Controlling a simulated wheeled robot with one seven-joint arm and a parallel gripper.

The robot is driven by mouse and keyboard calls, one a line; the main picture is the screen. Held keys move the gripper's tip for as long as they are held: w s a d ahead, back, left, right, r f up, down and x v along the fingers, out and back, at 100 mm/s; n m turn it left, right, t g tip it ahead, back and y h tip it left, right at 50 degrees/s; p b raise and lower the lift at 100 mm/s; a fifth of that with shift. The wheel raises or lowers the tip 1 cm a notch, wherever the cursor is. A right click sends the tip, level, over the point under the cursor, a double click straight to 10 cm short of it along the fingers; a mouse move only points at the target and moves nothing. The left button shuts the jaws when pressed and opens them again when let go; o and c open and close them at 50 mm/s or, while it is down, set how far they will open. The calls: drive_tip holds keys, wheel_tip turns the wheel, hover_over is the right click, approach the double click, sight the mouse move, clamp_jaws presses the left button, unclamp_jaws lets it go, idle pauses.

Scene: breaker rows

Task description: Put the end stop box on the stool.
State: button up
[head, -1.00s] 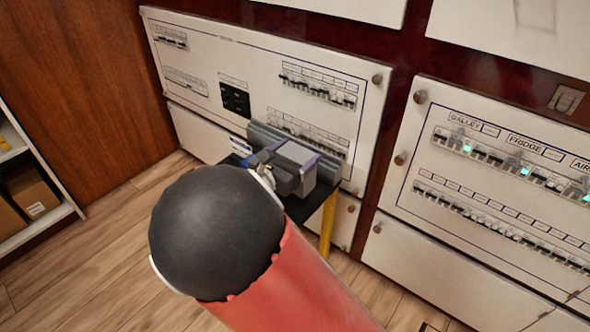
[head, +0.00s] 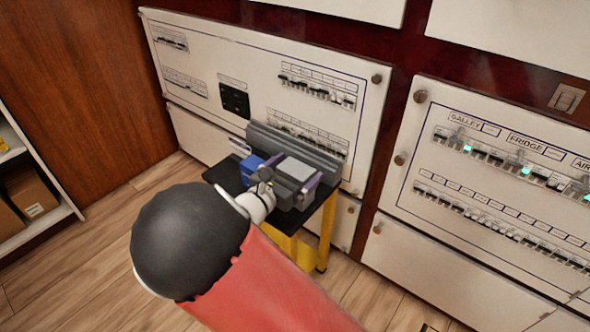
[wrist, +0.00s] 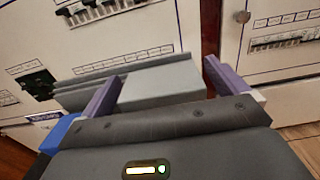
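The stool (head: 223,176) has a black top and yellow legs and stands in front of the left breaker panel. On it, at the back, is a long grey stepped box (head: 318,156), which I take to be the end stop box; no name on it is readable. It shows ahead of my gripper in the wrist view, with a pale grey front part (wrist: 160,88). My gripper (head: 288,178) is over the stool's near part. Its purple fingers (wrist: 163,88) are wide apart, either side of the pale part. Any contact is unclear, and the box's lower part is hidden.
A blue object (head: 252,166) is on the stool's left, beside my gripper. The left breaker panel (head: 205,62) rises close behind the stool, with another panel (head: 480,200) to the right. A shelf with a cardboard box (head: 32,192) is at far left. Wood floor is clear between.

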drive_tip(key=shift+r, duration=0.25)
drive_tip(key=v, duration=1.2)
drive_tip(key=shift+f, duration=0.1)
